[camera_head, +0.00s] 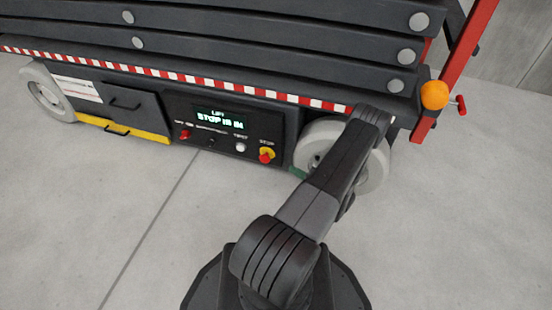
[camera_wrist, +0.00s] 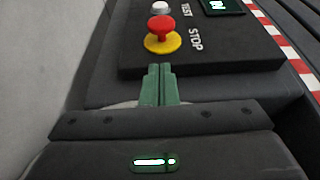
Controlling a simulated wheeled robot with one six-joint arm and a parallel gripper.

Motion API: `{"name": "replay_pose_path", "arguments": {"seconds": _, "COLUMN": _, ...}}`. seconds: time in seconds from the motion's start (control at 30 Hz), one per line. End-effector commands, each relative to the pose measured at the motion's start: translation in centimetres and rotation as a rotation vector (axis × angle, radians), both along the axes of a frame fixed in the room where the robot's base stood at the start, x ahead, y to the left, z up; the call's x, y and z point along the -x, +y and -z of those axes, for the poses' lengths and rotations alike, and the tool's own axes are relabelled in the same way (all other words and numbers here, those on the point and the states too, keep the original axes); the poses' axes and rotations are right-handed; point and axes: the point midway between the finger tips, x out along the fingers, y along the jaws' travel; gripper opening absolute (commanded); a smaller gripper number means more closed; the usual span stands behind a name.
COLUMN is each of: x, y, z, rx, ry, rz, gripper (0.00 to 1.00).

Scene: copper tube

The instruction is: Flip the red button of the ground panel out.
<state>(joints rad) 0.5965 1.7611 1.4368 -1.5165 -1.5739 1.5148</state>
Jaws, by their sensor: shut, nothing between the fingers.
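The ground panel (camera_head: 228,120) is a dark box low on the lift's side. Its screen (camera_head: 219,118) reads "STOP IS IN". The red button (camera_head: 265,156) sits on a yellow base at the panel's right end, by the word STOP. In the wrist view the red button (camera_wrist: 161,28) is a mushroom head above its yellow disc (camera_wrist: 163,43). My gripper (camera_wrist: 160,68) has green fingers, shut together and empty. Its tips appear just below the button in the picture, apart from it. In the head view the arm hides most of the gripper, with a bit of green (camera_head: 298,172) showing.
A white TEST button (camera_wrist: 161,7) is beside the red one, and a red switch (camera_head: 185,134) is at the panel's left. A grey wheel (camera_head: 375,170) stands right of the panel. An orange lamp (camera_head: 434,95) is at the upper right. The concrete floor in front is clear.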

Motion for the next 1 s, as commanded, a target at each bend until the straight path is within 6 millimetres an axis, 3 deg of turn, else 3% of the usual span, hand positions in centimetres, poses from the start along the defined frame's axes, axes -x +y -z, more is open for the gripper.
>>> {"name": "replay_pose_path", "arguments": {"seconds": 0.27, "x": -0.8, "y": 1.1, "z": 0.1, "rx": 0.001, "ry": -0.001, "rz": -0.003, "gripper": 0.00}}
{"name": "replay_pose_path", "arguments": {"seconds": 0.7, "x": -4.8, "y": 6.4, "z": 0.2, "rx": 0.001, "ry": -0.001, "rz": -0.004, "gripper": 0.00}}
{"name": "replay_pose_path", "arguments": {"seconds": 1.0, "x": -6.0, "y": 8.0, "z": 0.0, "rx": 0.001, "ry": -0.001, "rz": -0.001, "gripper": 0.00}}
